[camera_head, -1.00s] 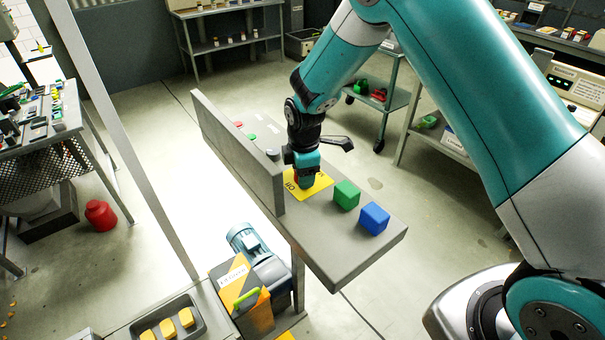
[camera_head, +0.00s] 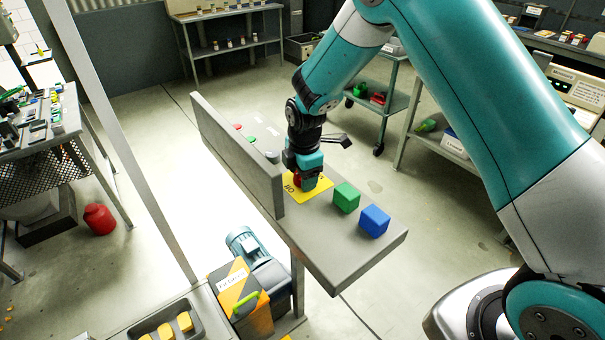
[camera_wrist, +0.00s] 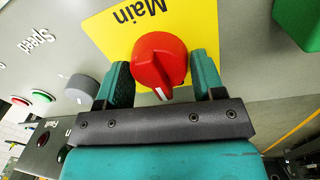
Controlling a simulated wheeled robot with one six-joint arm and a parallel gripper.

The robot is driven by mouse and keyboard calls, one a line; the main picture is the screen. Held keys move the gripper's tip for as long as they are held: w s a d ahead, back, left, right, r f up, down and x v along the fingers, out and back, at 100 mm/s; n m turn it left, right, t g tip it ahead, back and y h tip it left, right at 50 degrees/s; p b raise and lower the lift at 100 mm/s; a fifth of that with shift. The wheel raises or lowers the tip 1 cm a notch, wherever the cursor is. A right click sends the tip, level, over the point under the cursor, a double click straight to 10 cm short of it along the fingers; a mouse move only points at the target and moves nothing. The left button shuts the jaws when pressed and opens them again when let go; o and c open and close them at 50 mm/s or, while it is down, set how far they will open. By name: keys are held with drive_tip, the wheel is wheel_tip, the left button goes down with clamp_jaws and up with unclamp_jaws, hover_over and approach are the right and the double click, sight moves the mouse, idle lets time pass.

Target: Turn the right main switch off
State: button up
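The red rotary main switch (camera_wrist: 160,62) sits on a yellow plate (camera_wrist: 110,30) lettered "Main", upside down in the wrist view. In the head view the plate (camera_head: 312,205) lies on the grey control panel, and the red switch is mostly hidden by my gripper. My gripper (camera_wrist: 162,82) is at the switch, one teal finger on each side of it, with little or no gap. I cannot tell whether the fingers press on it. In the head view my gripper (camera_head: 305,178) points down onto the plate. The switch's white pointer mark faces my gripper's palm.
Green (camera_head: 346,197) and blue (camera_head: 374,220) blocks stand on the panel right of the plate. A raised grey wall (camera_head: 235,150) runs along its left side. A grey knob (camera_wrist: 82,88) and red and green buttons lie beyond the plate.

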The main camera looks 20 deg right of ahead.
drive_tip(key=shift+o, duration=1.3)
wheel_tip(320, 180, up, 17)
drive_tip(key=s+b, duration=0.1)
drive_tip(key=b, duration=0.2)
drive_tip(key=shift+s+r, duration=0.2)
drive_tip(key=s+a+r+m+y, duration=0.1)
drive_tip(key=s+m, duration=0.5)
drive_tip(key=s, duration=0.8)
drive_tip(key=s+a+r+m+g+y, duration=0.1)
drive_tip(key=s+m, duration=0.5)
drive_tip(key=s, duration=0.9)
drive_tip(key=shift+s+a+r+m+y, duration=0.15)
drive_tip(key=shift+a+r+m+y, duration=0.3)
drive_tip(key=shift+a+y, duration=0.6)
drive_tip(key=shift+r, duration=0.1)
